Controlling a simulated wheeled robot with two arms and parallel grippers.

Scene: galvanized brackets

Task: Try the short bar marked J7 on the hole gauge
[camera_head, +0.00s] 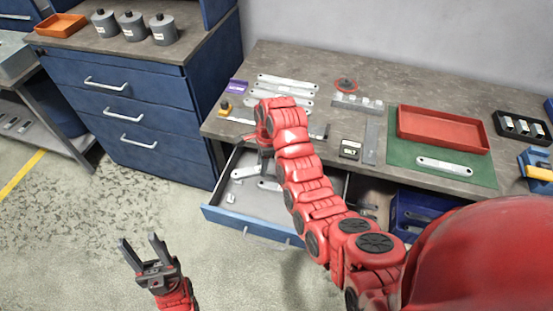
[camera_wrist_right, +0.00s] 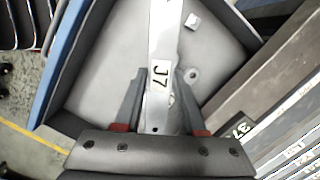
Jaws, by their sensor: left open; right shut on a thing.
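My right gripper (camera_head: 266,158) points down over the open drawer (camera_head: 222,212). In the right wrist view it is shut on a pale metal bar marked J7 (camera_wrist_right: 160,50), which runs away from me between the fingers. Whether the bar is clear of the drawer floor is hard to tell. My left gripper (camera_head: 142,250) is open and empty over the floor at lower left. On the bench a grey block with pale upright pieces (camera_head: 357,102) stands at the back; I cannot tell whether it is the hole gauge.
Other pale bars (camera_head: 285,88) lie on the bench. A red tray (camera_head: 443,129) and a bar (camera_head: 444,166) rest on a green mat (camera_head: 400,153). A small dark box (camera_head: 349,149) stands near the front edge.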

